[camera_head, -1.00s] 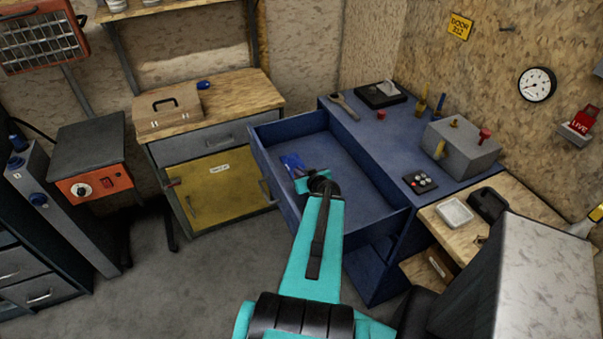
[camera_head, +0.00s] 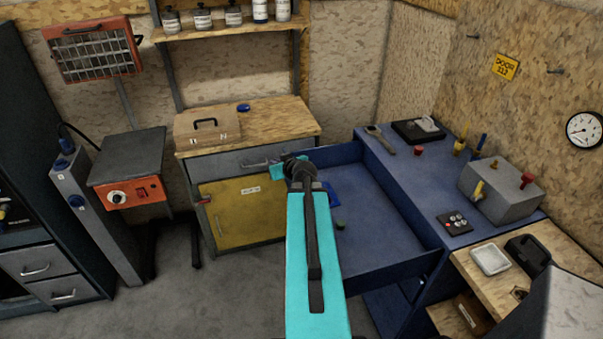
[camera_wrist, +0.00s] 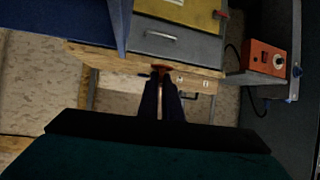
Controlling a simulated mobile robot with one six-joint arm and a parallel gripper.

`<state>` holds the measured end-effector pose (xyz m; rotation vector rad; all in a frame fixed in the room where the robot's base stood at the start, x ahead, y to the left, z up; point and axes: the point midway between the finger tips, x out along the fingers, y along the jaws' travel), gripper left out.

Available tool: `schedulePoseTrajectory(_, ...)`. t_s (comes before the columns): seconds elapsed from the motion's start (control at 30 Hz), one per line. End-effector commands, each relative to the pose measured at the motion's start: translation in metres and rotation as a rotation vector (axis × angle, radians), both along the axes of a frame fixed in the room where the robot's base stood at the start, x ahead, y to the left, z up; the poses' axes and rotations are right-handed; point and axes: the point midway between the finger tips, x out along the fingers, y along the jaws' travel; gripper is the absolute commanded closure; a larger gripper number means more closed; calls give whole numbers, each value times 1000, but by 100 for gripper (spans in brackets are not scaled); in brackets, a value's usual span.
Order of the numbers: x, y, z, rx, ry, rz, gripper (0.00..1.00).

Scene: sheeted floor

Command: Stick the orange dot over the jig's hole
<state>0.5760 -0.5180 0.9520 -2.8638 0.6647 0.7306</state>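My gripper (camera_head: 262,163) is at the end of my teal arm, in front of the grey drawer under the wooden top. In the wrist view, my gripper's dark fingers (camera_wrist: 162,84) are close together, with a small flat reddish thing (camera_wrist: 162,68) at their tips. It looks held; it may be the orange dot, but its shape is hard to tell. I cannot surely pick out the jig or its hole. A grey block with red and yellow fittings (camera_head: 497,193) stands on the blue bench (camera_head: 415,185).
The blue drawer (camera_head: 385,235) is pulled out, with a blue item (camera_head: 333,193) and a small green item (camera_head: 341,225) inside.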

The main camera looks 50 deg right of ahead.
Motion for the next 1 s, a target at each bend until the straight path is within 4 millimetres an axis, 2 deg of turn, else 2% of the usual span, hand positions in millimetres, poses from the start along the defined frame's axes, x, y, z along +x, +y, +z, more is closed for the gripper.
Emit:
schedulePoseTrajectory(0.03, 16, 13, 4, -2, -1, 27, 100)
schedulePoseTrajectory(0.1, 34, 30, 10, -2, -1, 59, 100)
schedulePoseTrajectory(0.4, 103, 108, 35, -3, -2, 183, 100)
schedulePoseTrajectory(0.7, 157, 192, 62, -3, -2, 285, 100)
schedulePoseTrajectory(1.0, 196, 279, 90, -3, -2, 361, 100)
